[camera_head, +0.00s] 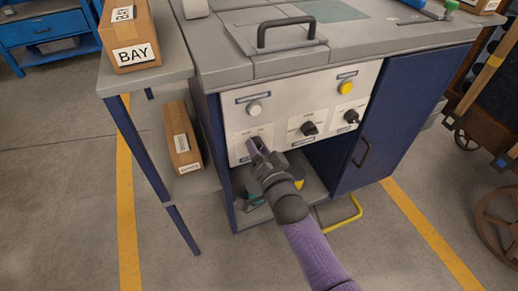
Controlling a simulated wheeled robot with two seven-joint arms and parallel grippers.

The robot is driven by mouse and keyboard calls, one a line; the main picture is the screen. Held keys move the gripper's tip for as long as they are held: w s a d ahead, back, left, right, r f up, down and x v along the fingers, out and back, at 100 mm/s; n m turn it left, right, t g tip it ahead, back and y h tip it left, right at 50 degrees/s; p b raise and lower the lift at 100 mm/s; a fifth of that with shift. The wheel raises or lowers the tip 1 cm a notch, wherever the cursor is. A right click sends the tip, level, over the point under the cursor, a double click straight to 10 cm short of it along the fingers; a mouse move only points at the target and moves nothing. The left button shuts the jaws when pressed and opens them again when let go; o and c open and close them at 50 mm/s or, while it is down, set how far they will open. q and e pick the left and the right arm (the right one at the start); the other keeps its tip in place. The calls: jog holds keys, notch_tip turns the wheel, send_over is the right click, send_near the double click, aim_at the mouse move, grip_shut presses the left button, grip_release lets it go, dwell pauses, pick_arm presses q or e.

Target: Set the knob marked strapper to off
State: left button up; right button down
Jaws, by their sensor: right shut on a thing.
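The pale control panel (284,113) is on the front of the grey-topped workstation. Two black knobs show on it, one at lower middle (310,128) and one at lower right (351,116). My right gripper (257,146) is at the panel's lower left and is shut on a knob there. The gripper's fingers hide most of that knob, so its pointer position cannot be told. The labels are too small to read, so I cannot tell which knob is marked strapper. My left gripper is not in view.
Above the knobs are a white button (254,107) and a yellow button (346,86). A blue cabinet door (397,115) is to the right. A side table on the left holds a BAY box (133,55), with another box (181,136) on its shelf. A handled lid (275,42) lies on top.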

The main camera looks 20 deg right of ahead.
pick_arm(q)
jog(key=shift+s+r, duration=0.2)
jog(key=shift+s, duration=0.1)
pick_arm(e)
jog(key=shift+n+p, duration=0.4)
jog(key=shift+n, duration=0.7)
jog(key=n+p, duration=0.1)
jog(key=n, duration=0.6)
jog(key=shift+n, duration=0.3)
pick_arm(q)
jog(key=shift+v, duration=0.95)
pick_arm(e)
jog(key=shift+n, duration=1)
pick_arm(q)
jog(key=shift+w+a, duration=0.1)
pick_arm(e)
jog(key=shift+f, duration=0.1)
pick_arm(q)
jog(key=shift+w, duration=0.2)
